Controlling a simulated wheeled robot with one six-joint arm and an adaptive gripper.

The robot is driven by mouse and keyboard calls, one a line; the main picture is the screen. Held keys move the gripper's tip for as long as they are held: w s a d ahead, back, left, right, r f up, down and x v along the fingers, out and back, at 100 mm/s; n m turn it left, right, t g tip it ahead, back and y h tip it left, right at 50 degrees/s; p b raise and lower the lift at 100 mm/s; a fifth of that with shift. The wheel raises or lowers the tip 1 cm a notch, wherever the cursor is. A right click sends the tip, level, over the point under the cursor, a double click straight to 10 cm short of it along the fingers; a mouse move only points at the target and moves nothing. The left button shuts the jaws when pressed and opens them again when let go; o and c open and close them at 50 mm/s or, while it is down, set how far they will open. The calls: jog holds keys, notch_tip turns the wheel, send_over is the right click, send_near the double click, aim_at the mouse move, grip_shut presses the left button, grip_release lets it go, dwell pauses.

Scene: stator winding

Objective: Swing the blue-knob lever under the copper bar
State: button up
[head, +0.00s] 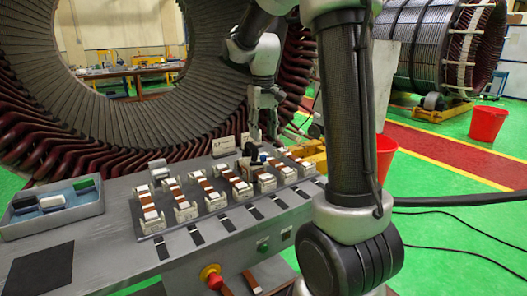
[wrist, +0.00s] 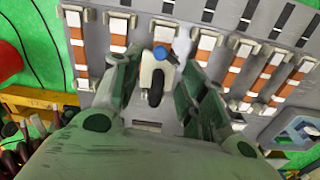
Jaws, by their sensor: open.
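The blue-knob lever shows in the wrist view as a pale piece with a blue knob (wrist: 163,53) on top and a black rounded part (wrist: 155,88) below. In the head view the blue knob (head: 263,158) is small, at the back of the row of holders. A copper bar (wrist: 164,32) in white end blocks lies just beyond the knob in the wrist view. My gripper (wrist: 154,64) is open, with one finger on each side of the lever; I cannot tell whether they touch it. In the head view my gripper (head: 264,128) is above the bench's back edge.
Several similar copper bars in white holders stand side by side on the grey bench (head: 120,235). A tray (head: 75,213) with blocks is at left. The large stator (head: 50,100) stands behind. Red bucket (head: 386,155) and cables lie on the right.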

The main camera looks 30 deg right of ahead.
aim_at(263, 156)
notch_tip(263, 156, down, 8)
jog(key=shift+r, duration=0.1)
dwell(0.4)
jog(key=shift+c, duration=0.2)
